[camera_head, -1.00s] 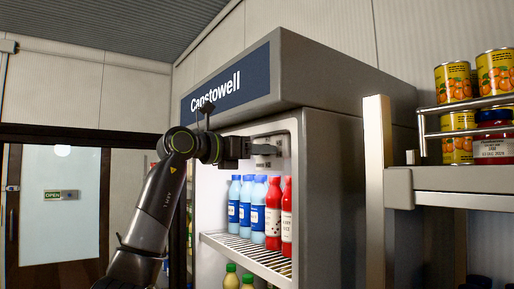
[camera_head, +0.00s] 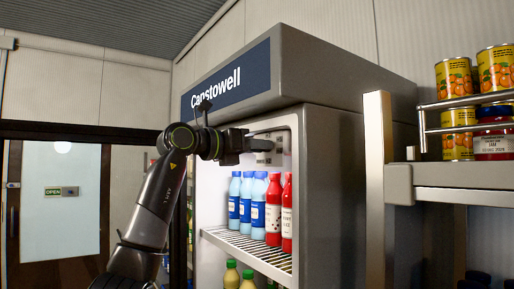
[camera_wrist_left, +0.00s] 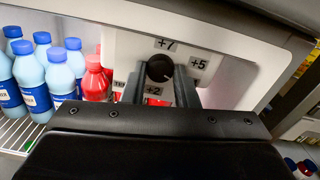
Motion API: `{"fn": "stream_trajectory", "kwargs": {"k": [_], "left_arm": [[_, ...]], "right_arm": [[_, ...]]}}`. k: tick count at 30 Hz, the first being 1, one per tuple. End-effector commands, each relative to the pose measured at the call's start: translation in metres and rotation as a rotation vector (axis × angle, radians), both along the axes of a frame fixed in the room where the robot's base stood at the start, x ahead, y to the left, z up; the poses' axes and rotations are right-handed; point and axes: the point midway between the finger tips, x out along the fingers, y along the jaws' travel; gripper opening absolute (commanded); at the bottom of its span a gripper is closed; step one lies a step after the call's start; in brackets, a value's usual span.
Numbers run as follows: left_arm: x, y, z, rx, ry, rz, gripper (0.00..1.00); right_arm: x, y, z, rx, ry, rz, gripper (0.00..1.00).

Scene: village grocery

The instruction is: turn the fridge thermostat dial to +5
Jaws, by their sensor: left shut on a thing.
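The dark round thermostat dial (camera_wrist_left: 159,68) is on a pale panel (camera_wrist_left: 120,50) inside the fridge. Labels around it read +7 (camera_wrist_left: 166,44) above, +5 (camera_wrist_left: 200,64) to the right and +2 (camera_wrist_left: 153,90) below. My left gripper (camera_wrist_left: 158,80) is shut on the dial, one finger on each side. The dial's pointer is too small to tell where it points. In the head view the left gripper (camera_head: 264,146) reaches into the upper part of the open fridge (camera_head: 339,190), and the dial is hidden there. My right gripper is in neither view.
Blue-capped bottles (camera_head: 245,200) and red bottles (camera_head: 273,212) stand on the wire shelf (camera_head: 250,252) below the gripper. The fridge's side wall is close to the right. A shelf post (camera_head: 377,180) and a rack with cans (camera_head: 455,80) stand further right.

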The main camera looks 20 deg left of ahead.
Motion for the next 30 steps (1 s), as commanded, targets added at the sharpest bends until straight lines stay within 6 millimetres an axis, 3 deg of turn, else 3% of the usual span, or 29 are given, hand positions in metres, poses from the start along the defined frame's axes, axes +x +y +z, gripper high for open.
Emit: {"fn": "stream_trajectory", "kwargs": {"k": [18,30], "left_arm": [[-0.001,0.0,0.002,-0.443,0.339,0.001,0.04],[-0.001,0.0,0.003,-0.646,0.496,0.001,0.04]], "right_arm": [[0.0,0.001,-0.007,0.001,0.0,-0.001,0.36],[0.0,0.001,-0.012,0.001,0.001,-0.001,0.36]]}}
